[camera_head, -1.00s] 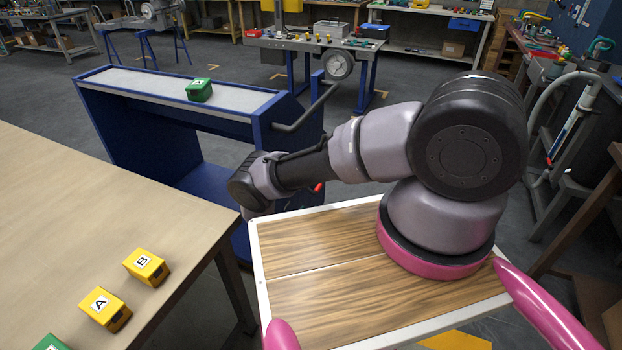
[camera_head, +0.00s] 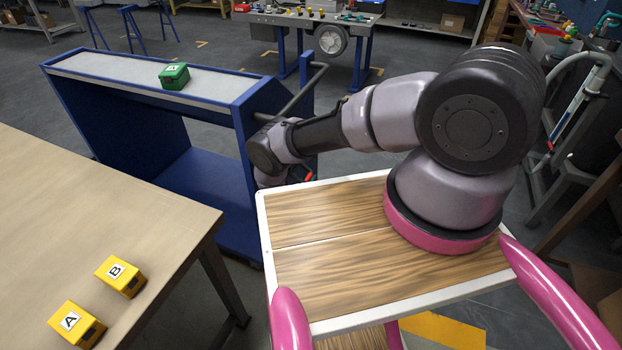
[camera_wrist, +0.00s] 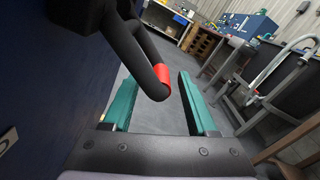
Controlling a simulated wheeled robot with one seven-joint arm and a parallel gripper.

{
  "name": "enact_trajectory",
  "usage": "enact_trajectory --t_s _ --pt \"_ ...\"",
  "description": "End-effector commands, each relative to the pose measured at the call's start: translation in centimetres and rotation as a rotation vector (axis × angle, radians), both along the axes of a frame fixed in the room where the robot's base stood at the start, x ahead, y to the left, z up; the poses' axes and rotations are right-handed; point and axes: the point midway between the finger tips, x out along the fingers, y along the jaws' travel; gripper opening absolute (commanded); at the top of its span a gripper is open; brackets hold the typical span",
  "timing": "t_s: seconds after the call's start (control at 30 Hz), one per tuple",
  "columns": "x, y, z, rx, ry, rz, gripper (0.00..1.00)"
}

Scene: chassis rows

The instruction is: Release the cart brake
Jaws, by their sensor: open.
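The blue cart (camera_head: 240,125) with a pale grey top stands beyond my arm in the head view. A black lever with a red tip (camera_wrist: 163,74) comes down from the cart's side in the wrist view. The red tip also shows small beside my wrist in the head view (camera_head: 309,175). My gripper (camera_wrist: 155,84) has teal fingers and is open. The red tip appears between the two fingers, with a gap visible on its right. How deep it sits between them I cannot tell. In the head view my wrist hides the fingers.
A green block (camera_head: 174,76) stands on the cart's top. A grey handle bar (camera_head: 302,92) rises at the cart's right end. A wooden table (camera_head: 90,190) with yellow blocks A (camera_head: 77,324) and B (camera_head: 120,276) is at left. A metal frame (camera_head: 560,140) stands at right.

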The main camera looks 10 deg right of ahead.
Motion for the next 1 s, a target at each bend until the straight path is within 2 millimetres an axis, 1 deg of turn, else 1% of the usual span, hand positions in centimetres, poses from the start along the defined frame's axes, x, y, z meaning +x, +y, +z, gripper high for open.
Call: enact_trajectory --t_s 0.2,0.23,0.27,0.3,0.37,0.4,1.0 --pt "0.01 0.02 0.00 0.000 0.000 0.000 0.58" --pt "0.01 0.02 -0.01 0.000 0.000 0.000 0.54" --pt "0.01 0.02 0.00 0.000 0.000 0.000 0.43" --pt "0.01 0.01 0.00 0.000 0.000 0.000 0.28" --pt "0.01 0.01 0.00 0.000 0.000 0.000 0.05" --pt "0.01 0.01 0.00 0.000 0.000 0.000 0.00" --pt "-0.03 0.01 -0.01 0.000 0.000 0.000 0.00"
